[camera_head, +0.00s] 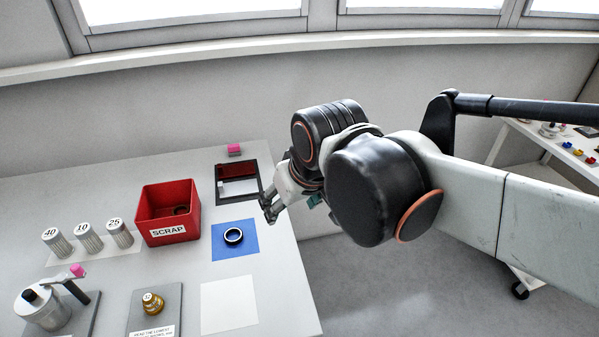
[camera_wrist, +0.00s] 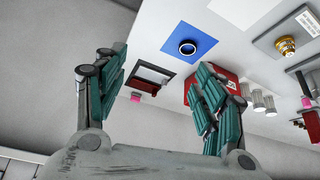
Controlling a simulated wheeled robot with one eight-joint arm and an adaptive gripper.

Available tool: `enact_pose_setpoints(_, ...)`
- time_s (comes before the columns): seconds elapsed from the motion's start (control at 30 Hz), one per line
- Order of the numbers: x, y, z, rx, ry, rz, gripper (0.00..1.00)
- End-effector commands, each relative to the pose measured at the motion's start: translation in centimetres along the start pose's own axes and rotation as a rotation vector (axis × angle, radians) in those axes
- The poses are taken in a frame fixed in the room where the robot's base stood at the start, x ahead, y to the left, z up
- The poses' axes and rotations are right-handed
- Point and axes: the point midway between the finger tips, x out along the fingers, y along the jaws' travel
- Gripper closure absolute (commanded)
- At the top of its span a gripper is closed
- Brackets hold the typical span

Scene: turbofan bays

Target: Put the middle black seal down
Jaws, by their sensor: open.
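A black ring-shaped seal (camera_head: 233,235) lies flat on the blue mat (camera_head: 220,254). The seal (camera_wrist: 187,47) and the blue mat (camera_wrist: 198,57) also show in the wrist view, ahead of the fingers. My gripper (camera_head: 269,207) is to the right of the blue mat, near the table's right edge, apart from the seal. In the wrist view my gripper (camera_wrist: 161,62) has its teal-padded fingers spread wide with nothing between them. Another dark ring-like thing (camera_head: 181,210) lies inside the red SCRAP bin (camera_head: 167,232); I cannot tell its exact kind.
A dark-framed tray (camera_head: 251,167) and a pink block (camera_head: 234,149) are behind the mat. A blank white sheet (camera_head: 229,304) lies in front. Labelled cylinders (camera_head: 89,238), a brass fitting (camera_head: 152,302) and a metal canister (camera_head: 42,309) stand to the left.

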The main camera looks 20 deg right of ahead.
Motion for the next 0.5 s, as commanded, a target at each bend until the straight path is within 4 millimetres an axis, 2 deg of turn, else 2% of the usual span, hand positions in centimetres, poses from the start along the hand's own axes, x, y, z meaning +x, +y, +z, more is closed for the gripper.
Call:
enact_pose_setpoints(0.1, -0.8, 0.8, 2.2, 0.023, 0.056, 0.011, 0.36)
enact_pose_setpoints(0.23, -1.1, 1.2, 3.8, 0.039, 0.104, 0.020, 0.36)
enact_pose_setpoints(0.5, -1.3, 1.6, 4.7, 0.051, 0.140, 0.026, 0.36)
